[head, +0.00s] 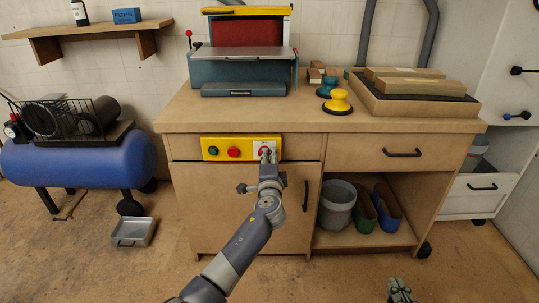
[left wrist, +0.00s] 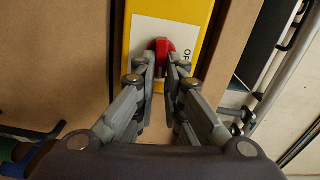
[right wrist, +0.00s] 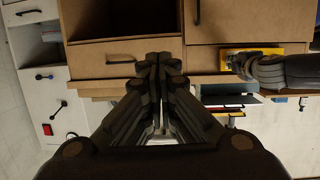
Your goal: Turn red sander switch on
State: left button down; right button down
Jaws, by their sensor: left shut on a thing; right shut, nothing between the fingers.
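The yellow switch panel (head: 221,149) is on the front of the wooden workbench, with a green button (head: 212,150) and a red button (head: 233,152) on its left part. The red switch (left wrist: 161,45) sits on a white plate (left wrist: 145,37) at the panel's right end. My left gripper (head: 268,155) is at this switch, its fingers closed on the red handle; it also shows in the left wrist view (left wrist: 166,70). The gripper partly hides the switch in the head view. My right gripper (head: 399,290) is shut and empty, low in front of the bench; it shows in the right wrist view (right wrist: 160,62).
A red and teal sander machine (head: 241,68) stands on the bench top (head: 190,115). A blue compressor (head: 90,163) stands at the left. The floor in front is mostly clear.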

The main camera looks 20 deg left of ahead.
pick_arm(q)
jog(key=shift+f+m, duration=0.2)
jog(key=shift+m, duration=0.5)
pick_arm(e)
jog(key=shift+s+d+f+g, duration=0.2)
jog(key=shift+f+g, duration=0.1)
jog(key=shift+f, duration=0.15)
jog(key=shift+s+d+f+g, duration=0.1)
jog(key=shift+s+f+g, duration=0.15)
jog(key=shift+f, duration=0.2)
pick_arm(q)
jog(key=c, duration=1.7)
grip_release()
jog(key=shift+s, duration=0.15)
jog(key=v, duration=1.1)
jog(key=shift+s+d, duration=0.2)
jog(key=shift+s, duration=0.15)
